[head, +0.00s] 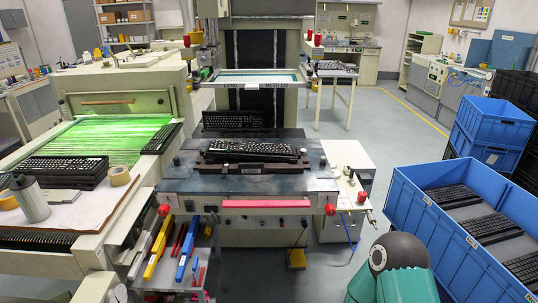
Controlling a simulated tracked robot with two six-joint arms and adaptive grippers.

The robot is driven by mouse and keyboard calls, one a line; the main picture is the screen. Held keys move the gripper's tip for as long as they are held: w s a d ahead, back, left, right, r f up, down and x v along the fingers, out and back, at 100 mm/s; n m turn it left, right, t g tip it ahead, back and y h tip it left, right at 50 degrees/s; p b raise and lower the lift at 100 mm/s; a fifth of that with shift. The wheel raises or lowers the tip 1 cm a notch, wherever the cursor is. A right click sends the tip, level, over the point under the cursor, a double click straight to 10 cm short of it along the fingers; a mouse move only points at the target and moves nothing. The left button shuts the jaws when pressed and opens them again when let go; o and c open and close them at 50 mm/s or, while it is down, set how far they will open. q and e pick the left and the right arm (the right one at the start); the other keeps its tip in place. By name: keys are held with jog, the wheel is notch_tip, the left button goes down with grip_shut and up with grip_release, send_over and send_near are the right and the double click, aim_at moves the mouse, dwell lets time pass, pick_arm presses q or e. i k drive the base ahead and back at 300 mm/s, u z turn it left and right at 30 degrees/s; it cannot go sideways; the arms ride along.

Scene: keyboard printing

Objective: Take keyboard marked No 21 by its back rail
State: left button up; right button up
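A black keyboard (256,149) lies slightly tilted on a dark fixture (222,169) on the printing machine's bed. Another black keyboard (232,120) stands behind it. A stack of black keyboards (62,172) is on the left table, and one more keyboard (163,138) lies by the green-lit conveyor. Several keyboards, one of them here (487,229), lie in the blue crate at the right. No number 21 can be read on any of them, so I cannot tell which is marked so. Neither gripper is in view.
A screen frame (258,78) hangs above the bed. Red knobs (330,209) sit at the bed's front corners. A bottle (30,199) and a tape roll (119,175) stand on the left table. The blue crate (436,238) fills the right. Grey floor is free beyond the machine.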

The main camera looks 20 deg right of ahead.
aim_at(221, 149)
jog(key=z, duration=0.85)
jog(key=i, duration=1)
jog(key=z, duration=0.15)
